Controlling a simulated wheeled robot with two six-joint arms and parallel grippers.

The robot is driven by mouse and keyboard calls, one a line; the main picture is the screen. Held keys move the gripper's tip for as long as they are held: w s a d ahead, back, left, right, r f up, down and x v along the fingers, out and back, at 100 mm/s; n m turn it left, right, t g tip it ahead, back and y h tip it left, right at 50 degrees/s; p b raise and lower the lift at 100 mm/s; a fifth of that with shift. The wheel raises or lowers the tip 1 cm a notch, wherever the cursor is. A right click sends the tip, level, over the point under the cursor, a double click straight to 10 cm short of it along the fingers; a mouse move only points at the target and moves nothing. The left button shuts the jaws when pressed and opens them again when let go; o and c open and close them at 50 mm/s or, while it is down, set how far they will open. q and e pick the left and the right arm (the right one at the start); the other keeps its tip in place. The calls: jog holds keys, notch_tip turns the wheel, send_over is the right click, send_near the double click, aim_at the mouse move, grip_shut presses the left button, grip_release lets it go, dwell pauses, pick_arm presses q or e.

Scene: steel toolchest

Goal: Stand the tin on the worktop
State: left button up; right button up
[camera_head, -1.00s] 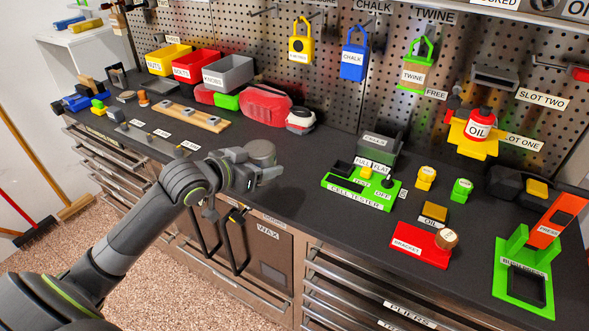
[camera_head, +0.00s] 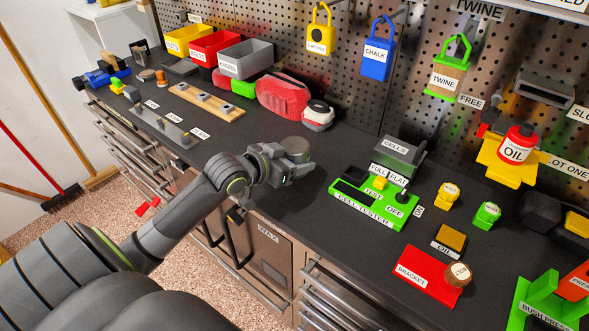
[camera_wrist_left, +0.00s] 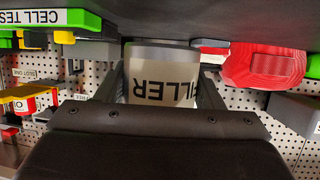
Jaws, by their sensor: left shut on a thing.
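The tin (camera_head: 294,149) is a grey cylinder with a grey top, seen in the head view over the front part of the worktop (camera_head: 330,152). My left gripper (camera_head: 287,170) is shut around it. In the left wrist view the tin (camera_wrist_left: 162,85) sits between the two fingers, and its pale label reads FILLER upside down. The worktop (camera_wrist_left: 200,18) is at the top of that picture, so the tin looks upright. I cannot tell whether its base touches the worktop. The gripper hides its lower part in the head view. My right gripper is not in view.
A green cell tester (camera_head: 372,210) lies right of the tin. A red bracket tray (camera_head: 423,276) is at the front right. Red cases (camera_head: 283,97) and bins (camera_head: 246,60) line the back. Bare worktop lies around the tin, between cases and tester.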

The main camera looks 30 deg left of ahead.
pick_arm(q)
notch_tip(320, 180, down, 3)
jog(key=shift+w+r, duration=0.1)
jog(key=shift+w, duration=0.05)
jog(key=shift+f, duration=0.35)
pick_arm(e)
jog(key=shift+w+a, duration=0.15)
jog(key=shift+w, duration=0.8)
pick_arm(q)
jog(key=shift+f, duration=0.1)
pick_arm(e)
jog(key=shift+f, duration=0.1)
pick_arm(q)
jog(key=o, duration=1.2)
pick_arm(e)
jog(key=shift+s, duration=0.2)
